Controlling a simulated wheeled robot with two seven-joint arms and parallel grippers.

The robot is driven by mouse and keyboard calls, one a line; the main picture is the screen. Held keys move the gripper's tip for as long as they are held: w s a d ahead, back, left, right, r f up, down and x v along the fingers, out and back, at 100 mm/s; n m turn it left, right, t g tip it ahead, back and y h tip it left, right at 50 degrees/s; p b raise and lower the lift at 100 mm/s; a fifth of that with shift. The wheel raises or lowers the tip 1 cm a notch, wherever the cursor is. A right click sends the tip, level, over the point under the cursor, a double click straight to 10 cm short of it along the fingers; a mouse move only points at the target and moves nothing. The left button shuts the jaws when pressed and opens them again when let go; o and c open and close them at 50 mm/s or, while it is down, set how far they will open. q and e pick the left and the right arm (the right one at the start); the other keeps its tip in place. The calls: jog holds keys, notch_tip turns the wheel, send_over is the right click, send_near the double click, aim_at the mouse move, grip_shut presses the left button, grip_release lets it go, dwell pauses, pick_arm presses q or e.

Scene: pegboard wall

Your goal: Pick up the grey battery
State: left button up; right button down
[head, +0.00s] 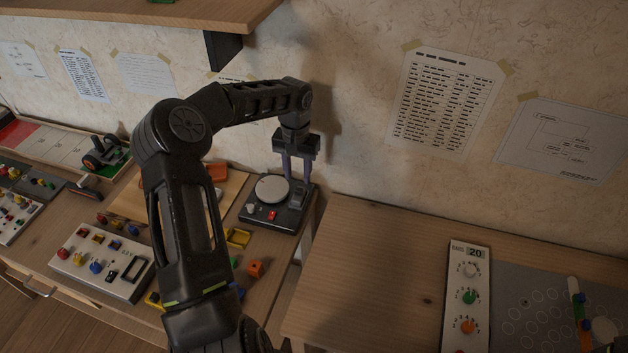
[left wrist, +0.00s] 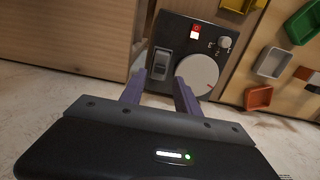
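No object is clearly recognisable as the grey battery. A small dark grey block (head: 297,196) stands on the black device (head: 268,219), beside its white round plate (head: 270,189). In the left wrist view the grey block (left wrist: 162,65) sits near the device's edge; I cannot tell whether it is a battery or a switch. My left gripper (head: 296,180) hangs above this side of the device with its purple fingers pointing down. In the left wrist view the fingers (left wrist: 158,93) are apart, with nothing visible between them. My right gripper is not in view.
The wall stands close behind the gripper. A white control panel (head: 98,263), yellow tray (head: 237,238) and orange block (head: 256,268) are on the left table. A gap separates it from the right table (head: 370,270), whose near left part is clear. A shelf (head: 180,12) hangs above.

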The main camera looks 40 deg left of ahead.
aim_at(298, 189)
pick_arm(q)
jog(key=shift+w, duration=0.15)
jog(key=shift+s, duration=0.2)
notch_tip(298, 189, down, 2)
jog(key=shift+w+f+b, duration=0.1)
jog(key=shift+f+b, duration=0.15)
jog(key=shift+b, duration=0.5)
notch_tip(298, 189, down, 5)
jog(key=shift+a+f+b, duration=0.1)
jog(key=shift+f+b, duration=0.1)
jog(key=shift+b, duration=1.05)
jog(key=shift+r, duration=0.1)
